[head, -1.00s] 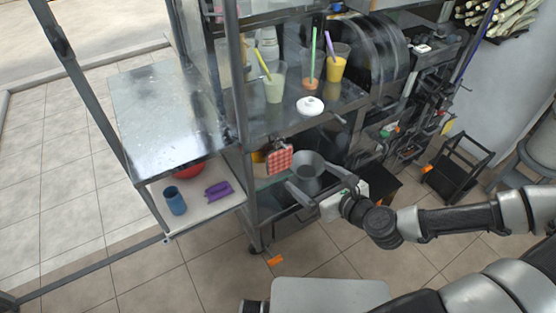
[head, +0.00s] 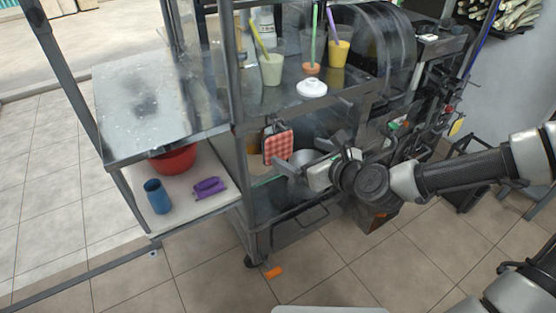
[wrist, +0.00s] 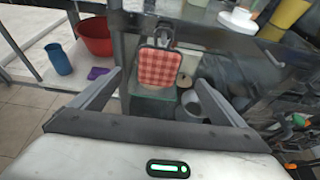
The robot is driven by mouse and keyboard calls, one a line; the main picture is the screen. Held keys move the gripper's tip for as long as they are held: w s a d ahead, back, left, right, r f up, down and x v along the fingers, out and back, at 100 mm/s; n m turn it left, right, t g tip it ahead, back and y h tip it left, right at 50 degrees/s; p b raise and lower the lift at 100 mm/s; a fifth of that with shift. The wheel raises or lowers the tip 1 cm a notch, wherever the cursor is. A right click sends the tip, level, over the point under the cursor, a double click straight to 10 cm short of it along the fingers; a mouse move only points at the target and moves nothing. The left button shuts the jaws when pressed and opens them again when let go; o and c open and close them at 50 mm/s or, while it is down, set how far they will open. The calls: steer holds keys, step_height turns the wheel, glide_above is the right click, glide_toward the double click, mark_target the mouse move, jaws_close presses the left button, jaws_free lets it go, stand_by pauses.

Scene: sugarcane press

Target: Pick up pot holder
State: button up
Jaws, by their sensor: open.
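The pot holder (head: 278,146) is a red-and-white checked square with a dark edge. It hangs from the front of the cart's upper shelf, beside the metal post. In the wrist view the pot holder (wrist: 159,68) shows face on, ahead and between my two fingers. My gripper (head: 305,150) is to the right of the pot holder in the head view, its fingers pointing left towards it. In the wrist view my gripper (wrist: 160,85) is open with nothing between the fingertips, and the pot holder lies beyond them.
A glass-and-metal shelf (head: 290,110) holds several cups and a white lid (head: 311,88). A grey pot (head: 303,165) stands below, behind my gripper. On the left lower shelf are a red bowl (head: 173,160), a blue cup (head: 157,197) and a purple object (head: 208,188). A cart post (head: 238,150) stands close left of the pot holder.

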mark_target(280, 145)
steer(key=b+x, duration=0.3)
steer(key=x, duration=0.6)
steer(key=shift+s+a+f, duration=0.15)
steer(key=shift+s, duration=0.05)
steer(key=shift+w+a+f, duration=0.15)
steer(key=shift+w+a, duration=0.1)
steer(key=shift+w, duration=0.2)
steer(key=c, duration=1.1)
steer(key=shift+o, duration=0.2)
